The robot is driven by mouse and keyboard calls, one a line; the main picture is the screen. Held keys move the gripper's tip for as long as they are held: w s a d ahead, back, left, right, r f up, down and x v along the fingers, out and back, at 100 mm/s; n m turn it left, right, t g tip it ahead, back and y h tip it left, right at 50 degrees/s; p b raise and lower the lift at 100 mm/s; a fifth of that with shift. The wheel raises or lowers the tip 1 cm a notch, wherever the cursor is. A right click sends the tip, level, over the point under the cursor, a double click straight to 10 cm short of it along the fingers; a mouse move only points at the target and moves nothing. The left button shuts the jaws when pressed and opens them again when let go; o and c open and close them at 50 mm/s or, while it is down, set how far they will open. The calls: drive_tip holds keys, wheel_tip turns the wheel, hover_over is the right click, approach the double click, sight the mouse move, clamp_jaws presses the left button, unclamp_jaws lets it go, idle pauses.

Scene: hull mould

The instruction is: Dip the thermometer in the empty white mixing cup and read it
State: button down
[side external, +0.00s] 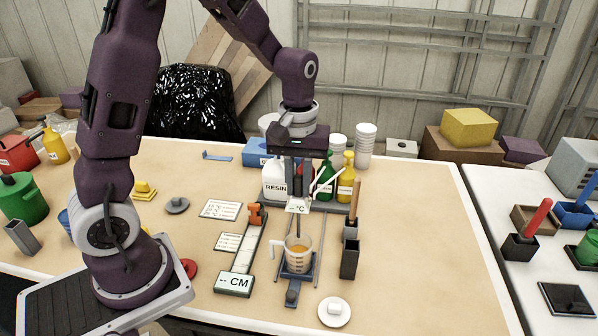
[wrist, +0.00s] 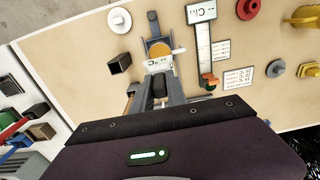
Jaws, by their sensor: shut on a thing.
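My gripper (side external: 298,187) is shut on the thermometer (side external: 297,207), whose white display reads "-- °C". Its thin probe points down over a clear, handled measuring cup (side external: 299,257) holding amber liquid. Whether the probe tip is inside that cup or just above it, I cannot tell. The cup stands on a dark scale-like base between two rails. In the wrist view the thermometer display (wrist: 158,64) sits beyond my fingers (wrist: 160,92), and the amber liquid (wrist: 159,48) shows past it. Stacked white cups (side external: 366,146) stand at the back; no separate empty white mixing cup is clear.
A caliper-like gauge with a "-- CM" display (side external: 234,284) lies left of the cup. A dark holder (side external: 349,260) with a wooden stick stands to its right. A white lid (side external: 334,311) lies in front. Bottles, including RESIN (side external: 275,184), stand behind.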

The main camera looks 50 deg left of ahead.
drive_tip(key=shift+f, duration=4.05)
idle(1.2)
drive_tip(key=shift+r, duration=4.9)
drive_tip(key=shift+r, duration=1.4)
